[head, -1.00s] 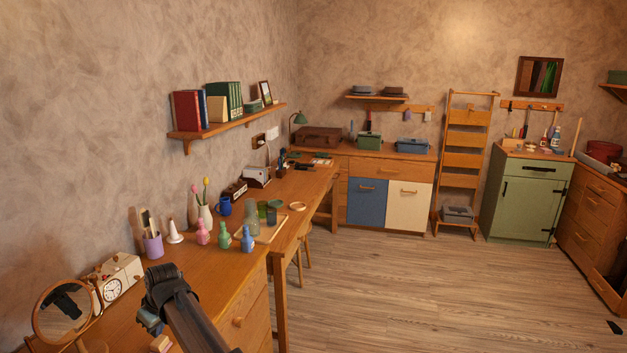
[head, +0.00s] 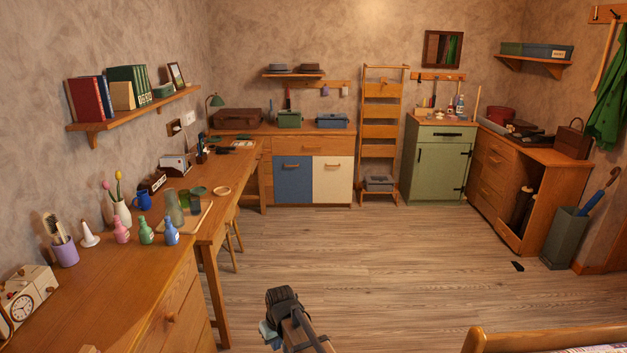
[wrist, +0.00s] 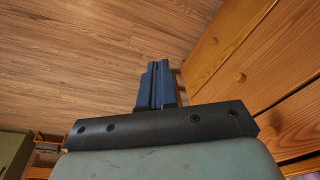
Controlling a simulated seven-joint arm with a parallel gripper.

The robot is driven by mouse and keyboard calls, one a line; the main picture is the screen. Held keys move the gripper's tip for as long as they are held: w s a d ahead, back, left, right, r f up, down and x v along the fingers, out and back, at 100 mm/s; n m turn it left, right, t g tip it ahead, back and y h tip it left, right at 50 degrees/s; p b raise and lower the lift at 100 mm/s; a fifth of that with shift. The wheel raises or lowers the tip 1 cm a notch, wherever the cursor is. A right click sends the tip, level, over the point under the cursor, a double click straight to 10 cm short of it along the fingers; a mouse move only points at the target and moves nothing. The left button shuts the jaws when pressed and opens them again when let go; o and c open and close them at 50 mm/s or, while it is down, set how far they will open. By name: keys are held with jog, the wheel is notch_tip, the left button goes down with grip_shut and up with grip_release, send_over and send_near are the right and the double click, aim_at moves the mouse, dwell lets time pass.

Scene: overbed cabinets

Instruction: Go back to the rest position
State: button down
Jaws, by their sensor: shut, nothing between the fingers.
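My gripper (wrist: 155,86) shows in the wrist view with its two blue fingers pressed together and nothing between them. Bare wooden floor lies beyond the fingertips, and the wooden drawer fronts (wrist: 240,75) of the desk stand to their right. In the head view my arm's end (head: 283,310) is at the bottom middle, over the floor to the right of the desk (head: 120,300). The fingers are not clear in that view.
Bottles (head: 146,231), a clock (head: 22,305) and a purple brush cup (head: 65,250) stand on the desk. A bed end (head: 545,338) is at the lower right. The middle floor (head: 350,250) is mostly clear, with a small dark object (head: 517,266) on it.

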jog(key=s+d+f+m+h, duration=0.1)
jog(key=s+d+f+m, duration=0.15)
jog(key=d, duration=0.65)
jog(key=s+d+f+m+g, duration=0.15)
jog(key=s+d, duration=0.25)
jog(key=d, duration=0.6)
jog(key=s+d+f+m+h, duration=0.1)
jog(key=s+d+f+m, duration=0.25)
jog(key=d, duration=0.55)
jog(key=s+f+g, duration=0.3)
jog(key=s+f, duration=0.7)
jog(key=s, duration=0.5)
jog(key=s+f+g, duration=0.3)
jog(key=s+f, duration=0.7)
jog(key=s, duration=0.5)
jog(key=shift+d+f+n+g, duration=0.15)
jog(key=shift+n+g, duration=0.2)
jog(key=shift+n, duration=0.1)
